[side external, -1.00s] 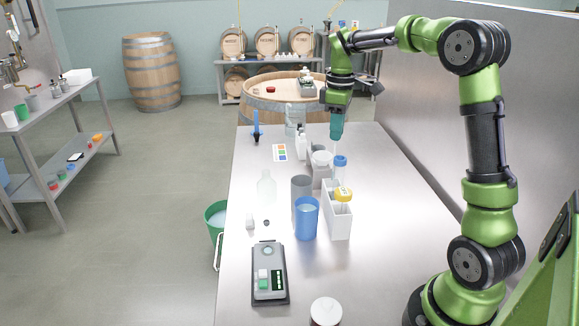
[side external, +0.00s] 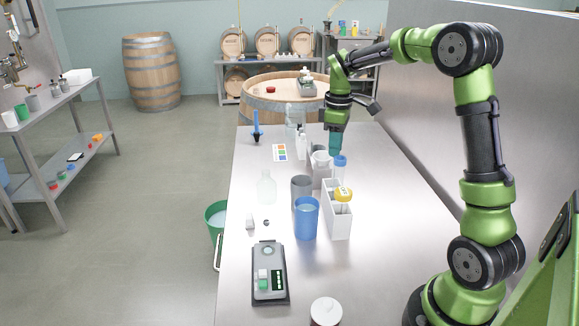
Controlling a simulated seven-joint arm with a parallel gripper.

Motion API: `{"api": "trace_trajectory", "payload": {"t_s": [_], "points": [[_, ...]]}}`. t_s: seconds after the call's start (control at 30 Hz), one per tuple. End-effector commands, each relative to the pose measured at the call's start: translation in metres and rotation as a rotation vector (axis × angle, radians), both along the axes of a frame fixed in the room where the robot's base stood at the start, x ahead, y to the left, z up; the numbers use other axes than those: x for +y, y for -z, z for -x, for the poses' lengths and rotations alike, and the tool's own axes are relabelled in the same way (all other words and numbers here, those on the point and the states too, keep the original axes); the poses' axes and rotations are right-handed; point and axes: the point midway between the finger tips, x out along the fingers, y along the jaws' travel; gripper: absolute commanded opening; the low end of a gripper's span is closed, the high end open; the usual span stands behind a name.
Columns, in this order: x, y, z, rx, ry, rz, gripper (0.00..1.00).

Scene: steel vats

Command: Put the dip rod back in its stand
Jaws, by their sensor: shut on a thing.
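My gripper (side external: 335,150) is low over the far half of the steel bench, pointing down. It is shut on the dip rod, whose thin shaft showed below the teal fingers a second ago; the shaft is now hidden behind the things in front. The fingertips are just behind a blue-capped tube (side external: 340,161) and a whitish container (side external: 320,160). I cannot tell from this view which thing is the stand, or whether the rod's lower end is in anything.
A white rack (side external: 337,222) holds the blue-capped tube and a yellow-capped one (side external: 342,194). A blue cup (side external: 306,220), grey cup (side external: 301,188) and clear bottle (side external: 266,188) stand close by. A blue upright tool (side external: 256,126) is at the far left. The bench's right side is clear.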

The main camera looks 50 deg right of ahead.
Motion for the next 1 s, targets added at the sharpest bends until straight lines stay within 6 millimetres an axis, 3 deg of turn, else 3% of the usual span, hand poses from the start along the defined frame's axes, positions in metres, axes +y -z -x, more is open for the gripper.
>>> {"api": "trace_trajectory", "payload": {"t_s": [0.5,0.87,0.9,1.0], "points": [[0.0,0.031,0.0,0.002,0.001,-0.002,0.0],[0.0,0.035,0.0,0.0,0.001,0.0,0.0],[0.0,0.035,0.0,0.0,0.001,0.0,0.21],[0.0,0.035,0.0,0.0,0.001,0.0,0.36]]}}
